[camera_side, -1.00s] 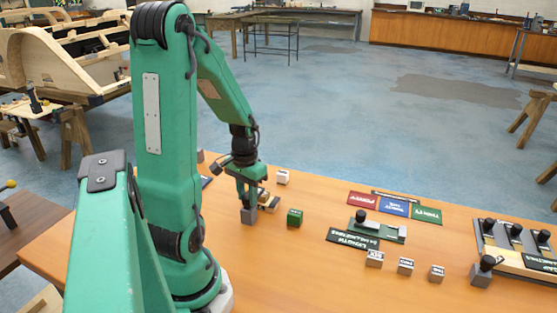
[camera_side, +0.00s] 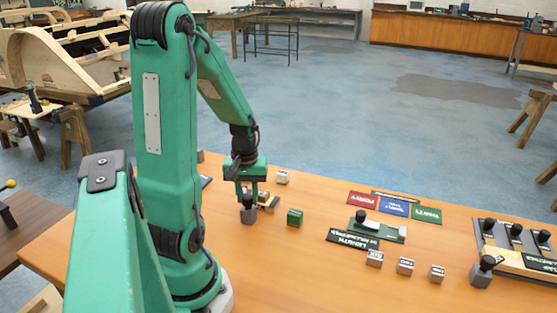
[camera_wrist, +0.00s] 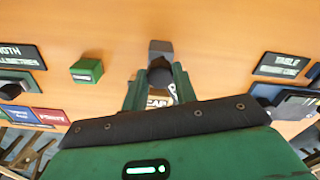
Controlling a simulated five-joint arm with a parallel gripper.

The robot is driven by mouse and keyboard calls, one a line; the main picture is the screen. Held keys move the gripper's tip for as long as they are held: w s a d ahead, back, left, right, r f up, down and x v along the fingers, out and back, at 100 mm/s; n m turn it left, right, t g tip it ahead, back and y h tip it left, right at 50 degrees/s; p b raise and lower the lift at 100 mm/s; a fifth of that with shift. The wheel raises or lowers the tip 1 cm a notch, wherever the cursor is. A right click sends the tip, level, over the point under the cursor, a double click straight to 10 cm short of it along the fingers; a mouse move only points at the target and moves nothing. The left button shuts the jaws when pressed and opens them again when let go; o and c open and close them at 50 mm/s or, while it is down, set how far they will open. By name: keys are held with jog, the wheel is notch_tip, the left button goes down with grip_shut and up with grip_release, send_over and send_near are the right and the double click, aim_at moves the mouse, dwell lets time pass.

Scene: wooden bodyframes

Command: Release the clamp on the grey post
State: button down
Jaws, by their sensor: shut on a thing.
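The grey post (camera_side: 248,216) stands on the wooden table below my arm, with a black knob (camera_side: 247,200) on top. In the wrist view the grey post (camera_wrist: 160,47) shows just beyond the black knob (camera_wrist: 160,77). My gripper (camera_side: 247,193) points down over the post. In the wrist view its green fingers (camera_wrist: 160,71) lie on either side of the knob and are shut on it. The fingers hide the knob's sides, so the clamp's grip cannot be seen.
A wooden block marked CAP (camera_wrist: 158,97) lies close by the post, partly behind my fingers. A green block (camera_side: 295,216) and a white block (camera_side: 282,177) stand nearby. Labelled plates and a fixture (camera_side: 378,228) lie to the right. Bare table lies in front.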

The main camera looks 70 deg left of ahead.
jog(key=n, duration=0.5)
jog(key=shift+n, duration=0.3)
jog(key=n, duration=0.5)
jog(key=shift+n, duration=0.3)
jog(key=shift+r, duration=0.1)
jog(key=c, duration=1.1)
grip_release()
jog(key=shift+r, duration=0.1)
jog(key=shift+r, duration=3.75)
